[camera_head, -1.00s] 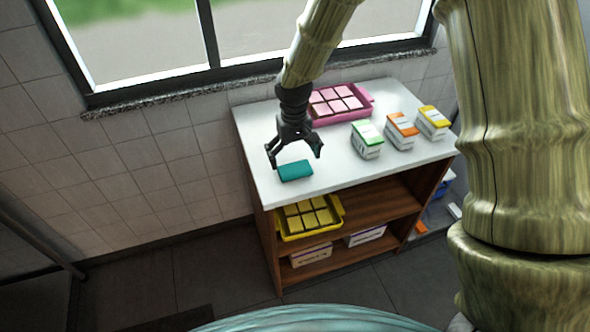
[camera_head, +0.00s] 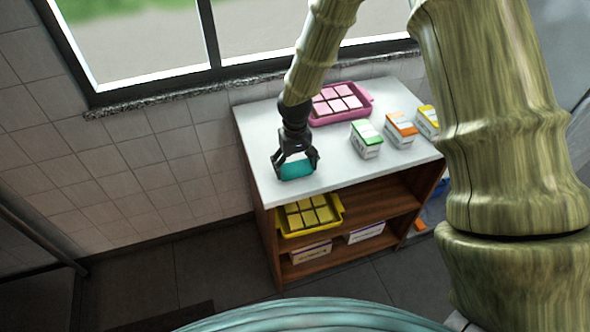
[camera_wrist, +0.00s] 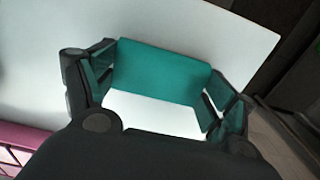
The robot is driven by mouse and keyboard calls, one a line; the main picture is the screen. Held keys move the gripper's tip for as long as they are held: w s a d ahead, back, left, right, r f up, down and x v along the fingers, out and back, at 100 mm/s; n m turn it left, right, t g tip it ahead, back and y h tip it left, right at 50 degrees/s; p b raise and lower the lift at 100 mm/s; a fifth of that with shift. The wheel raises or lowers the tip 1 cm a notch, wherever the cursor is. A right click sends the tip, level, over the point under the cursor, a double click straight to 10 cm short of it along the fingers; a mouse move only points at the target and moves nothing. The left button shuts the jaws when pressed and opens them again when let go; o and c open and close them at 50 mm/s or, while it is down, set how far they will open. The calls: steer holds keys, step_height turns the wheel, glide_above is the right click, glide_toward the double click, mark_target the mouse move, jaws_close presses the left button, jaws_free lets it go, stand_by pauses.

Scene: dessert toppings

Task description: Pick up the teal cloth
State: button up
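The teal cloth (camera_head: 297,170) is a small folded block lying on the white counter top near its left front corner. In the wrist view the teal cloth (camera_wrist: 165,72) lies just beyond my gripper, spanning most of the space between the fingers. My gripper (camera_head: 297,172) is low over the cloth with its fingers spread, one to either side of it. In the wrist view my gripper (camera_wrist: 162,98) is open, with white counter showing between palm and cloth. I cannot tell whether the fingers touch the cloth.
A pink tray (camera_head: 368,97) of pink blocks stands behind my gripper. Green (camera_head: 366,139), orange (camera_head: 401,130) and yellow (camera_head: 427,121) topped boxes stand to the right. A yellow tray (camera_head: 284,228) is on the shelf below. The counter (camera_head: 335,172) is clear right of the cloth.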

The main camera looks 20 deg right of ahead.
mark_target(296, 167)
steer(key=shift+c, duration=0.6)
steer(key=shift+r, duration=0.1)
steer(key=shift+r+b, duration=0.7)
steer(key=shift+r, duration=0.6)
steer(key=shift+s+r, duration=0.1)
steer(key=shift+r, duration=0.25)
steer(key=s+d+r+b, duration=0.1)
steer(key=s+d+b, duration=0.3)
steer(key=s, duration=1)
steer(key=d, duration=0.3)
steer(key=shift+r, duration=0.25)
